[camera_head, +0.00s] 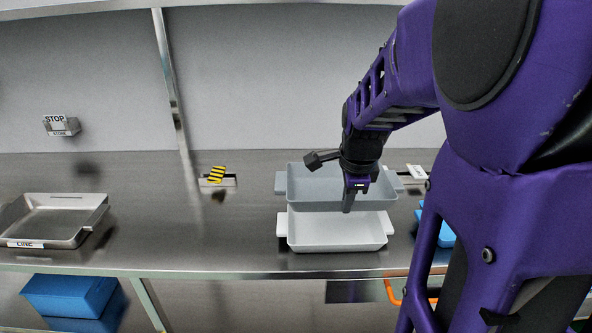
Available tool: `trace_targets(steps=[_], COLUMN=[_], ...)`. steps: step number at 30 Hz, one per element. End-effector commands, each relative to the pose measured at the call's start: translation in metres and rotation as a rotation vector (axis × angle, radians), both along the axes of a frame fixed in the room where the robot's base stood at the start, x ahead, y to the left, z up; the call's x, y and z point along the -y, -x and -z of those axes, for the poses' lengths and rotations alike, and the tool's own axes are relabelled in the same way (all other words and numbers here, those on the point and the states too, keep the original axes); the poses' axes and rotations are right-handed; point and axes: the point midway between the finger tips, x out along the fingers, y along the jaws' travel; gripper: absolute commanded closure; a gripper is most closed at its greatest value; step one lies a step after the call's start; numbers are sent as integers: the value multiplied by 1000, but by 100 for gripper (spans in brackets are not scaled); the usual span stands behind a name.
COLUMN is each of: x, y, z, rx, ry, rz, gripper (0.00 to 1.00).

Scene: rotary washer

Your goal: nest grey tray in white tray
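The grey tray (310,190) is on the right half of the steel counter, in the head view. It has a handle tab at each end and looks level. The white tray (338,238) is in front of it and lower in the picture. The grey tray's front wall overlaps the white tray's back edge in the picture. I cannot tell whether the grey tray rests on the counter or is raised. My gripper (348,200) points down at the grey tray's front wall, with a dark finger in front of that wall. The other finger is not clear, so its grip cannot be told.
A steel tray (62,222) stands at the far left of the counter (190,248). A blue item (446,236) is partly behind my arm. The counter's middle left is clear.

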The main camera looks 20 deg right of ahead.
Motion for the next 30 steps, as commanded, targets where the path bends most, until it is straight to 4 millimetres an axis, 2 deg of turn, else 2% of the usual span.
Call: trace_targets(steps=[30], x=[0], y=[0], z=[91], rx=[-1], ry=[0], rz=[0], gripper=[100])
